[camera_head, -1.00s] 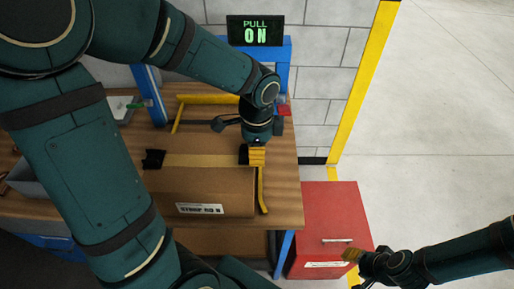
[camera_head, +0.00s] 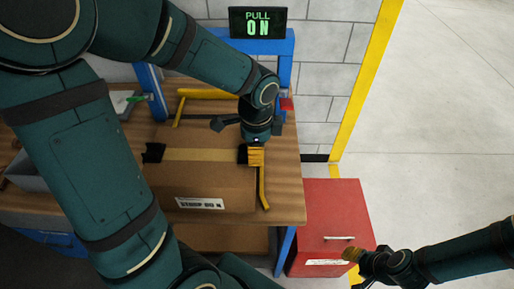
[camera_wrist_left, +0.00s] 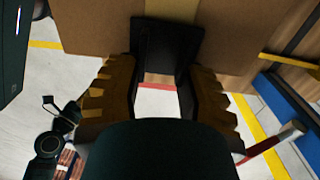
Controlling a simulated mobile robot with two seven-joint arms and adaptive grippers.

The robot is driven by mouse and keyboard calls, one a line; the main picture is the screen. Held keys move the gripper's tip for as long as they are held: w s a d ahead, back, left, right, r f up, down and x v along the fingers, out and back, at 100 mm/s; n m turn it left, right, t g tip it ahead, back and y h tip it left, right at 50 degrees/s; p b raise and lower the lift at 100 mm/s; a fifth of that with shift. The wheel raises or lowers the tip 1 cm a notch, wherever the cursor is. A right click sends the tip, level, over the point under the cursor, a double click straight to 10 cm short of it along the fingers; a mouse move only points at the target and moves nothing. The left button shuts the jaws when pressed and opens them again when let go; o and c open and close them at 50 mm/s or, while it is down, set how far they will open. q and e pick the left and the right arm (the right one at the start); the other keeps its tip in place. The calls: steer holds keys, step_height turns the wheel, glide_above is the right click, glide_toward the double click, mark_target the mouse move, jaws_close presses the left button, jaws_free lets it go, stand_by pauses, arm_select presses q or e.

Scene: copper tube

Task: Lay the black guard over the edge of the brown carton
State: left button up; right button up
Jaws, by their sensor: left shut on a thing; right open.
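The brown carton (camera_head: 215,180) lies on the bench, with a tan tape strip along its top and a white label on its front. My left gripper (camera_head: 256,157) is at the carton's right edge, its yellow fingers shut on the black guard (camera_head: 242,154). In the left wrist view the gripper (camera_wrist_left: 165,80) has the dark guard (camera_wrist_left: 165,45) between its fingers, against the carton (camera_wrist_left: 95,22) at the tape. I cannot tell whether the guard rests on it. My right gripper (camera_head: 351,254) is open and empty, off by the red cabinet.
Another black piece (camera_head: 153,152) sits at the tape's left end. A yellow strap (camera_head: 263,188) lies right of the carton on the wooden bench (camera_head: 287,190). A red cabinet (camera_head: 330,215) stands on the floor to the right. A lit sign (camera_head: 257,23) is behind.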

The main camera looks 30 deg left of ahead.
arm_select(q)
steer(key=o, duration=1.2)
steer(key=shift+c, duration=0.2)
step_height(320, 180, up, 12)
steer(key=shift+s, duration=0.1)
